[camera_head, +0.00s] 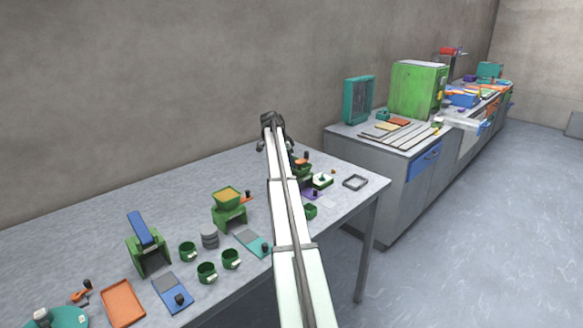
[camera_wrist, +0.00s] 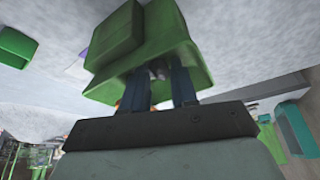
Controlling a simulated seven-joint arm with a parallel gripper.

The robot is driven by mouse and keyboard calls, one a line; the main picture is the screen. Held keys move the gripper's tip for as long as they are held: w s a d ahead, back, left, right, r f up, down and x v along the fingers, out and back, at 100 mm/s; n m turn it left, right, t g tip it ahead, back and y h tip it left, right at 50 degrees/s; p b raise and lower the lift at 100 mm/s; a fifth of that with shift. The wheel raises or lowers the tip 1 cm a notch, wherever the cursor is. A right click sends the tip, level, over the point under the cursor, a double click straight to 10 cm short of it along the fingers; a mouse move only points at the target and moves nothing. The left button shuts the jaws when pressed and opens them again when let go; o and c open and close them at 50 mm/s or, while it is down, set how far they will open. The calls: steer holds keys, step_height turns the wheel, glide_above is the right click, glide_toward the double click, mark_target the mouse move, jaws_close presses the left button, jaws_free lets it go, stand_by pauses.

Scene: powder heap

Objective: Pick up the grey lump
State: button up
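In the wrist view my gripper (camera_wrist: 160,74) shows two dark fingers standing a little apart. A small grey lump (camera_wrist: 158,70) shows in the gap between the fingertips. I cannot tell whether both fingers press on it. A stepped green object (camera_wrist: 150,52) is right beyond the fingertips and fills the middle of the wrist view. In the head view my arm covers the gripper and the lump. A green piece of apparatus (camera_head: 303,170) shows just right of my arm there.
On the table (camera_head: 100,220) left of my arm stand a green funnel stand (camera_head: 229,215), several green cups, an orange tray (camera_head: 122,303) and a blue tray (camera_head: 173,293). A counter (camera_head: 380,190) stands beyond.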

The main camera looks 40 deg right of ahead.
jaws_close()
steer(key=shift+r, duration=0.15)
